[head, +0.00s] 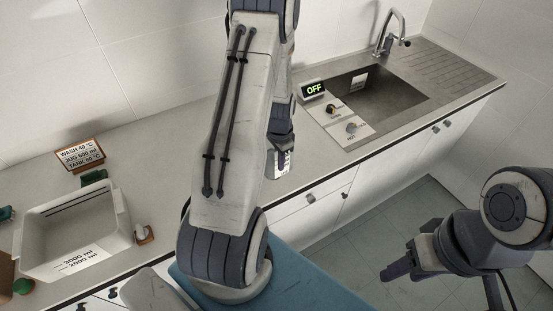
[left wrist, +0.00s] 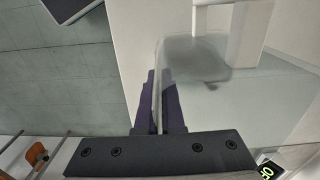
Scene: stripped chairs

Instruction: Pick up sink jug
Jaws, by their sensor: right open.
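The sink jug is a clear, see-through vessel. In the left wrist view its wall (left wrist: 205,100) runs up from between my left fingers, with a pale handle-like part above. My left gripper (left wrist: 160,85) has its purple fingers close together, one on each side of that wall, shut on it. In the head view my left gripper (head: 282,146) is at the counter's front edge, and a small part of the jug (head: 278,164) shows below it; my arm hides the rest. My right gripper (head: 390,274) is open and empty over the floor at the lower right.
A sink (head: 385,98) with a tap (head: 388,35) lies at the back right. Beside it are a control panel (head: 340,122) and an "OFF" display (head: 313,88). A pale tank (head: 110,225) and a sign (head: 80,154) stand on the left counter.

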